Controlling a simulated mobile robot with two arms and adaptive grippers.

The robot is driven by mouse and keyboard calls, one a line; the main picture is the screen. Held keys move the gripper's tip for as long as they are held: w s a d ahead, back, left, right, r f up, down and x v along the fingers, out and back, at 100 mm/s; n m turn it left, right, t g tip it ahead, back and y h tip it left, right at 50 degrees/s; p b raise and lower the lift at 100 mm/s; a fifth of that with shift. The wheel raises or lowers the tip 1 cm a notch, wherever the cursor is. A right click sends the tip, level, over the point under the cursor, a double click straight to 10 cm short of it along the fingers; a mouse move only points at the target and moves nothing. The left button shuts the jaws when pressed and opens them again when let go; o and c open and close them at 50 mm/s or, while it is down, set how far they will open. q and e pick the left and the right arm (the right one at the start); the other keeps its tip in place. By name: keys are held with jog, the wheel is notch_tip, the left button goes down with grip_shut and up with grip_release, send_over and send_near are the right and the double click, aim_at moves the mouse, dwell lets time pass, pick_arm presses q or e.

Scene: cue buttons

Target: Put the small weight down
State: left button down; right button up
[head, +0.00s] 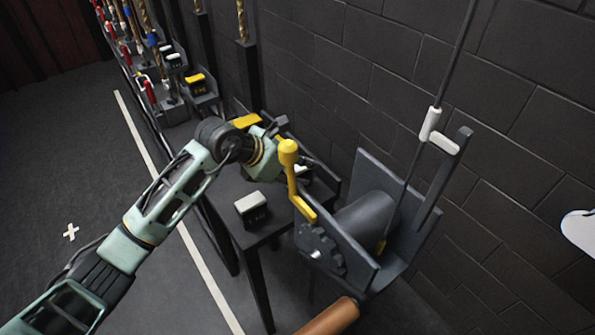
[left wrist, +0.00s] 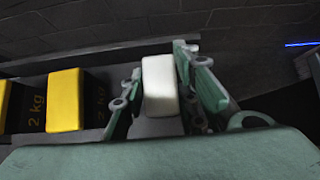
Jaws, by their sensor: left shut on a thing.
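The small weight, a block with a white top (left wrist: 160,85), stands upright between the fingers of my left gripper (left wrist: 166,95) in the left wrist view. The gripper is shut on it. In the head view my left gripper (head: 284,151) is over the far part of the dark table, partly hidden behind a yellow crank handle (head: 288,153). A white patch beside it (head: 301,169) appears to be the held weight's top. I cannot tell whether its base touches a surface. My right gripper is not in view.
Another pale-topped block (head: 252,210) stands on the table's near part. Yellow-topped 2 kg weights (left wrist: 66,98) stand left of the held one in the wrist view. A winch drum (head: 365,218) is to the right; a brick wall is behind. Roped levers line the back left.

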pick_arm(q)
jog(key=shift+w+f, duration=0.1)
jog(key=shift+f, duration=0.85)
jog(key=shift+f, duration=0.1)
jog(key=c, duration=1.4)
grip_release()
jog(key=shift+f, duration=0.2)
jog(key=shift+o, duration=0.2)
jog(key=shift+a+r, duration=0.1)
jog(key=shift+r, duration=0.1)
jog(key=b+v, duration=0.1)
jog(key=v, duration=1.1)
jog(key=shift+s+f, duration=0.1)
jog(key=shift+s, duration=0.15)
